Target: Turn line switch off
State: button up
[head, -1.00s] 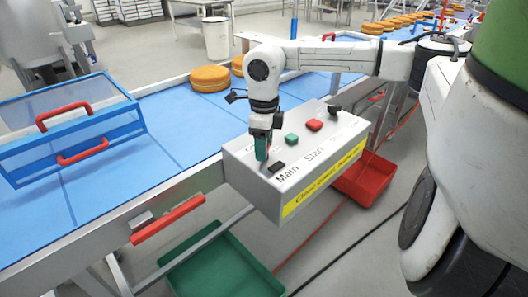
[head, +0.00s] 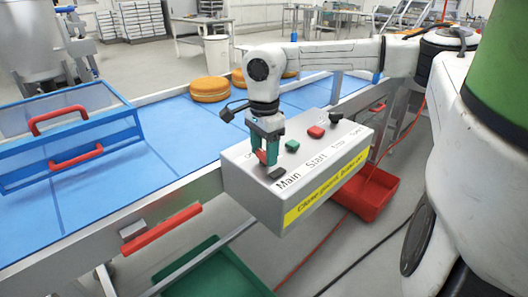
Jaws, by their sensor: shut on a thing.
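A grey control box (head: 240,185) with a yellow label strip stands at the conveyor's near side. Its sloped top bears the words Main, Start and others too small to read surely. My gripper (head: 266,158) is low over its left end, at the Main switch, with teal fingers pointing down. A red lever (head: 260,156) shows between the fingers, and the gripper is shut on it. A black piece (head: 277,173) lies just in front of the fingers, beside the word Main. The fingers partly hide the lever. Also on top are a green button (head: 292,146), a red button (head: 316,132) and a black knob (head: 336,117).
The blue conveyor belt (head: 165,130) runs behind the box, with round filled cakes (head: 210,90) on it. A blue clear-sided guard (head: 70,140) with red handles stands at left. A green crate (head: 215,268) and a red crate (head: 372,195) are on the floor below.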

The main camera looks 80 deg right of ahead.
aim_at(264, 152)
jog(key=shift+n, duration=0.9)
jog(key=o, duration=1)
jog(key=shift+o, duration=0.2)
jog(key=shift+r, duration=0.1)
notch_tip(264, 152, up, 11)
jog(key=shift+f, duration=0.2)
